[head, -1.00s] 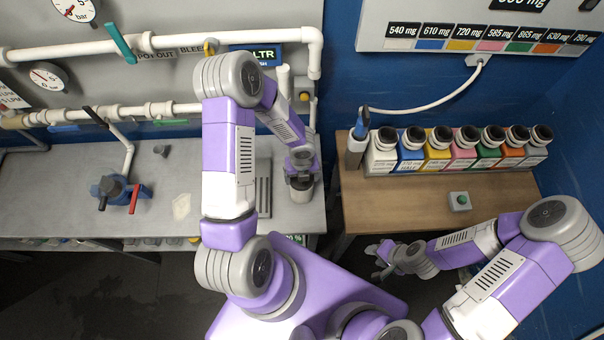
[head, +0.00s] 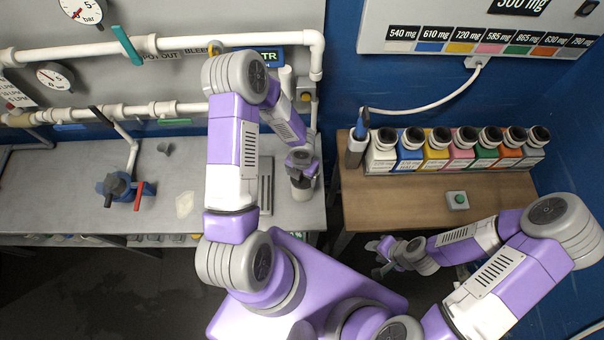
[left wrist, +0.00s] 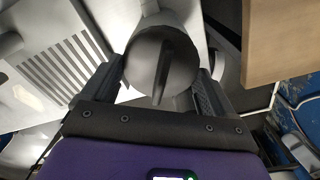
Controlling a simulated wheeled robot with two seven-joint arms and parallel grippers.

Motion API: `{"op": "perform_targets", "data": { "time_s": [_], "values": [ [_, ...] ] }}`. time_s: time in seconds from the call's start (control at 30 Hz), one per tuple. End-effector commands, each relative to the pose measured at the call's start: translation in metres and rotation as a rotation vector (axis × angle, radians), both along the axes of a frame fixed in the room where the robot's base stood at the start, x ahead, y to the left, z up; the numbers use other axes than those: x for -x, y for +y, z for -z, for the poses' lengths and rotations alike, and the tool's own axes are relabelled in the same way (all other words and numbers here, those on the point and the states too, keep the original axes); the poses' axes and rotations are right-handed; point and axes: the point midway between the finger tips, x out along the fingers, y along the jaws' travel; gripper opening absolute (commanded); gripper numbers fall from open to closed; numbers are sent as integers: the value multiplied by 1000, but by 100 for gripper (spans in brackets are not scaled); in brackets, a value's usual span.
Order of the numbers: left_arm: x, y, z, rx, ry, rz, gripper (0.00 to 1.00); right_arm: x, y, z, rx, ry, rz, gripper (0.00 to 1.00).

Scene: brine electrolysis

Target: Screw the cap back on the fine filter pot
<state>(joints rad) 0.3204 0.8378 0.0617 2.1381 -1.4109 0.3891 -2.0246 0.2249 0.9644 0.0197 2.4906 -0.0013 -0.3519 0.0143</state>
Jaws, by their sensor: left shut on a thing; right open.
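In the left wrist view a round grey cap (left wrist: 160,62) with a dark raised bar across its top sits between the two fingers of my left gripper (left wrist: 160,88), which is shut on it. In the head view my left gripper (head: 301,163) points down over a pale cylinder (head: 302,190), apparently the fine filter pot, at the right end of the grey bench. The cap is close over the pot's top; I cannot tell whether its thread is engaged. My right gripper (head: 384,252) is open and empty, low in front of the wooden table.
White pipes run along the wall behind the grey bench (head: 60,200). A blue valve with a red handle (head: 137,196) stands at left. A slotted grey plate (head: 265,185) lies beside the pot.

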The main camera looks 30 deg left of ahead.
Motion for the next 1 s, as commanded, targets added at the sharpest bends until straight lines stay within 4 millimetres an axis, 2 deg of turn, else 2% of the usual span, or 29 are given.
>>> {"op": "perform_targets", "data": {
  "time_s": [0.07, 0.1, 0.17, 0.47, 0.57, 0.8, 1.0],
  "values": [
    [-2, -1, -1, 1, -4, 1, 50, 0, 0, 0, 0, 0, 0, 43],
    [-2, -1, -1, 1, -4, 1, 91, 0, 0, 0, 0, 0, 0, 43],
    [-1, -1, -1, 1, -3, 1, 100, 0, 0, 0, 0, 0, 0, 43],
    [-1, -1, -4, 1, -3, -4, 100, 0, 0, 0, 0, 0, 0, 43],
    [-2, 0, -15, 1, -5, -6, 100, 0, 0, 1, 0, 0, 0, 43],
    [-1, -1, -53, 2, -6, -3, 100, 0, 0, 2, 0, 0, 0, 43],
    [-1, -1, -73, 0, -4, -1, 100, 0, 0, 2, 0, 0, 0, 43]
  ]
}}
